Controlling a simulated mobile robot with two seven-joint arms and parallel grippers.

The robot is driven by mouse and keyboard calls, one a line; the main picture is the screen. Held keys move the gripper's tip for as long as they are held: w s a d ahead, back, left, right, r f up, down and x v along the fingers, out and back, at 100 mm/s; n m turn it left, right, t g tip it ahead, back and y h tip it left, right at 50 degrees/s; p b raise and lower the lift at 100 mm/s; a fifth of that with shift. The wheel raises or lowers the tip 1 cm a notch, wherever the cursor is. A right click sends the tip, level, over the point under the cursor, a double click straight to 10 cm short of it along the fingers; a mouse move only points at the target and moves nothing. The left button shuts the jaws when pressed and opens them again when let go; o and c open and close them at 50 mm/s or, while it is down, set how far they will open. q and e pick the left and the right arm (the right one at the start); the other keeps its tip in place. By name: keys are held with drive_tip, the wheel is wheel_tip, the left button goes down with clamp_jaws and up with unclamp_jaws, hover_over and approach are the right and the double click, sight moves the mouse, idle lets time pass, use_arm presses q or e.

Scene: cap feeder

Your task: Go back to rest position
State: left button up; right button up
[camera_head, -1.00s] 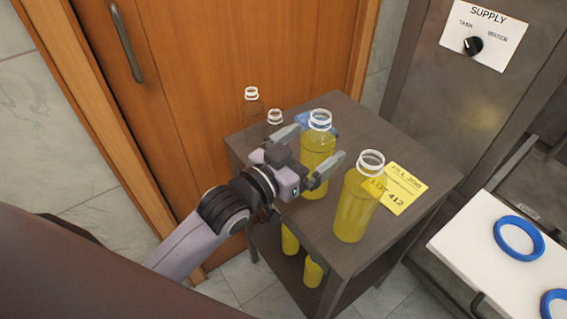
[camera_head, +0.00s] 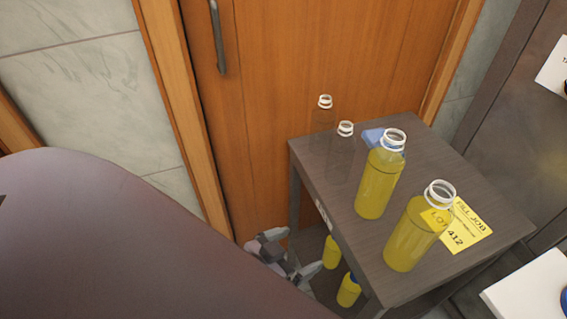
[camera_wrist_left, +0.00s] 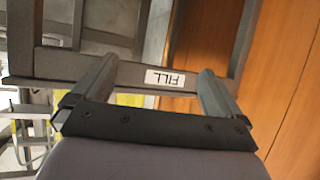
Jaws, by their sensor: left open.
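My left gripper (camera_head: 292,254) is low beside the near left side of the dark table (camera_head: 430,150), below its top, partly hidden by my own body. Its two fingers are apart with nothing between them, as the left wrist view shows (camera_wrist_left: 158,68). That view faces the table's edge with a "FILL" label (camera_wrist_left: 171,78). My right gripper is in no view. On the table stand two bottles of yellow liquid, one farther back (camera_head: 378,185) and one nearer (camera_head: 412,240). Two clear, empty-looking bottles (camera_head: 324,115) (camera_head: 342,155) stand at the back left.
A blue object (camera_head: 372,136) lies behind the farther yellow bottle. A yellow "FILL JOB" note (camera_head: 468,228) lies by the nearer one. More yellow bottles (camera_head: 331,253) show on the lower shelf. A wooden door (camera_head: 290,60) is behind, and a white surface (camera_head: 525,290) at right.

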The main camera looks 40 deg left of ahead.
use_arm(q)
drive_tip(key=s+a+f+g+y, duration=0.1)
drive_tip(key=s+f+g, duration=0.1)
drive_tip(key=s+f, duration=0.3)
drive_tip(key=shift+f, duration=0.55)
drive_tip(key=shift+a, duration=0.1)
wheel_tip(320, 180, up, 6)
drive_tip(key=p, duration=0.6)
drive_tip(key=shift+a+p, duration=0.2)
drive_tip(key=shift+p, duration=0.15)
drive_tip(key=shift+r, duration=0.1)
